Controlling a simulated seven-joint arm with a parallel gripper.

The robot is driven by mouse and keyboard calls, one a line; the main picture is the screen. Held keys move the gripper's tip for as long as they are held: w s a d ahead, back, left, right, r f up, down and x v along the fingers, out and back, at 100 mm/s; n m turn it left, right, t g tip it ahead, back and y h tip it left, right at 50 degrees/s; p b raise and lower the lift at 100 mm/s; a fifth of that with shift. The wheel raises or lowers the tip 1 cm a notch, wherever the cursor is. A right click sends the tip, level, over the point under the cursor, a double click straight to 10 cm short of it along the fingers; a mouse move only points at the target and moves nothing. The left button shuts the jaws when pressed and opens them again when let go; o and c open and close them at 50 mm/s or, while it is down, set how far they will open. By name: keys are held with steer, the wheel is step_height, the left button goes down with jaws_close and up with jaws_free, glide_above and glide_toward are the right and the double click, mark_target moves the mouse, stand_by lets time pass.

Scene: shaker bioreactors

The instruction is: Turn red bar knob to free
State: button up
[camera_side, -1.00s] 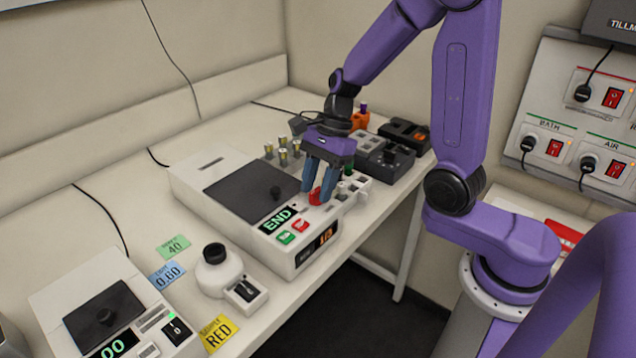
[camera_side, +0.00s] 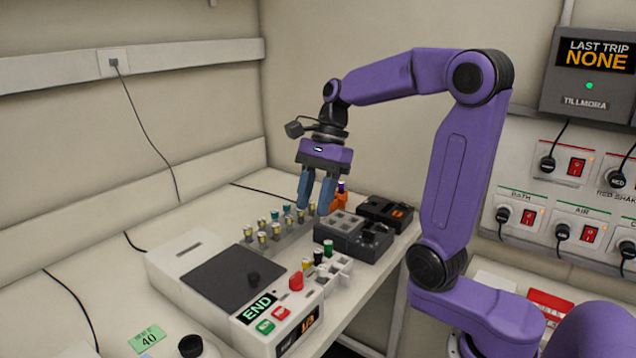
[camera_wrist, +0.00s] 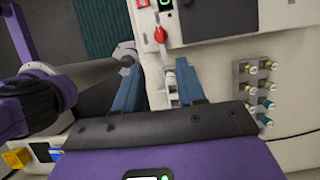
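The red bar knob (camera_side: 296,282) sits on the top panel of the white shaker unit (camera_side: 165,262), right of its dark lid. In the wrist view the red knob (camera_wrist: 160,35) shows beyond the fingertips, its bar lying roughly along the picture's vertical. I cannot read any marks around it. My gripper (camera_side: 313,211) is above and behind the knob in the side view, clear of it. Its two blue fingers are apart with nothing held between them; they also show in the wrist view (camera_wrist: 158,75).
The unit has an END display (camera_side: 257,306), a green button (camera_side: 265,326) and a red button (camera_side: 281,313). Several capped vials (camera_side: 262,240) stand behind it. A white rack (camera_side: 333,272) is close on the knob's right, with dark blocks (camera_side: 366,240) beyond.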

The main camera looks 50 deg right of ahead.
steer(key=shift+v, duration=1.5)
steer(key=shift+f, duration=0.1)
steer(key=s+a+f+n+h, duration=0.2)
steer(key=s+f+n, duration=0.4)
steer(key=s+n, duration=0.4)
steer(key=s+a+f+n+h, duration=0.2)
steer(key=s+n, duration=0.8)
steer(key=n, duration=1)
step_height(320, 180, down, 4)
steer(key=shift+s+a+f+n, duration=0.15)
steer(key=shift+s+a+n, duration=0.25)
steer(key=shift+a, duration=0.55)
